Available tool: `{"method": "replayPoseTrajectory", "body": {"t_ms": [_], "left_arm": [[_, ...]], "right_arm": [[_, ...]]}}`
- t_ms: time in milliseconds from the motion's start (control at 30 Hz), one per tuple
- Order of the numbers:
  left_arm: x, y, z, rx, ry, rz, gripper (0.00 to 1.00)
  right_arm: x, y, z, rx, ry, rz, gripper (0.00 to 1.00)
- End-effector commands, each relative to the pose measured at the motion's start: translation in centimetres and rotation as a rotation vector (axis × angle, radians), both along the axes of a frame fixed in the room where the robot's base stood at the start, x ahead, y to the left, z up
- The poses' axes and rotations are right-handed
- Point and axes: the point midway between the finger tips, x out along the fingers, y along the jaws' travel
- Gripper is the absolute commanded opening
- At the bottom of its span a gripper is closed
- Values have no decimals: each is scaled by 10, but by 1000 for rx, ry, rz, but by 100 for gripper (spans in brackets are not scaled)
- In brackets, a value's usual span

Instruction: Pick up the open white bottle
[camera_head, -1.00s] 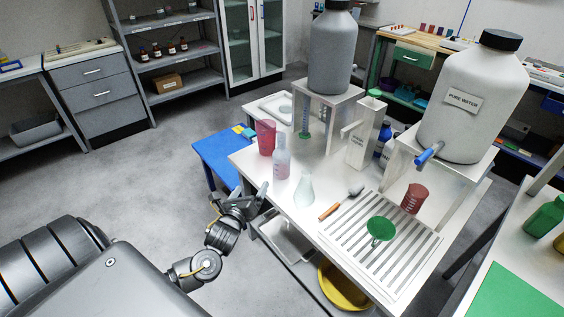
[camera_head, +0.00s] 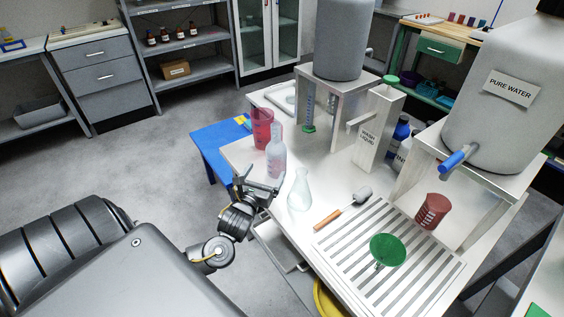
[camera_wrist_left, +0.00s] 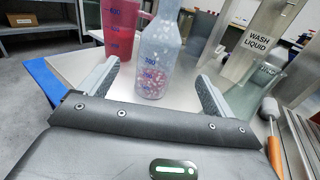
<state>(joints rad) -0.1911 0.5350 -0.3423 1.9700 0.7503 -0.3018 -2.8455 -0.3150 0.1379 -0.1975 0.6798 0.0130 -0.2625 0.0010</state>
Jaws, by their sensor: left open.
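A translucent whitish bottle (camera_head: 277,158) with a narrow neck stands upright near the left edge of the white table (camera_head: 238,157). I see no cap on it in the head view. In the left wrist view the bottle (camera_wrist_left: 155,60) shows blue graduation marks, and its top is cut off. My left gripper (camera_head: 260,183) is open and empty at the table's left edge, just in front of the bottle. In the left wrist view its two fingers (camera_wrist_left: 157,76) point toward the bottle, which appears between them and a little beyond the tips.
A red beaker (camera_head: 262,128) stands close behind the bottle. A clear flask (camera_head: 300,190) stands to its right. A brush with an orange handle (camera_head: 328,219), a green funnel (camera_head: 386,250) and a wash liquid container (camera_head: 378,138) are farther right. A blue stool (camera_head: 205,142) is left of the table.

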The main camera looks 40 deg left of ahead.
Motion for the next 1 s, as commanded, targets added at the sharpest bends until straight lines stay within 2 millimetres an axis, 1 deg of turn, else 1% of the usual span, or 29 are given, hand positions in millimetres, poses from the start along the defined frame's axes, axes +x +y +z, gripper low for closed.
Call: {"method": "replayPoseTrajectory", "body": {"t_ms": [33, 67, 267, 367, 500, 600, 700, 867, 933, 1000], "left_arm": [[0, 0, -8, 0, 0, 0, 90], [0, 0, -10, 0, 0, 1, 90], [1, 2, -10, 0, -1, 3, 90], [12, 6, -10, 2, -2, 4, 90], [34, 13, -10, 2, -2, 4, 90], [46, 16, -10, 0, -1, 3, 90], [52, 18, -10, 0, -1, 2, 90], [55, 18, -11, -1, 0, 0, 90], [61, 20, -11, -1, -1, 0, 90], [70, 25, -12, 0, -1, 2, 90]], "right_arm": [[-3, -2, -8, -3, 3, 1, 36], [-3, -3, -10, -4, 2, 1, 36], [4, -4, -9, -6, -7, 2, 36], [5, -4, -9, -5, -9, 2, 36], [5, -4, -11, -5, -9, 3, 36], [7, -4, -11, -5, -11, 3, 36], [10, -4, -11, -5, -14, 3, 36], [11, -5, -11, -6, -15, 3, 36], [11, -5, -11, -6, -15, 3, 36], [11, -5, -12, -7, -15, 3, 36]]}}
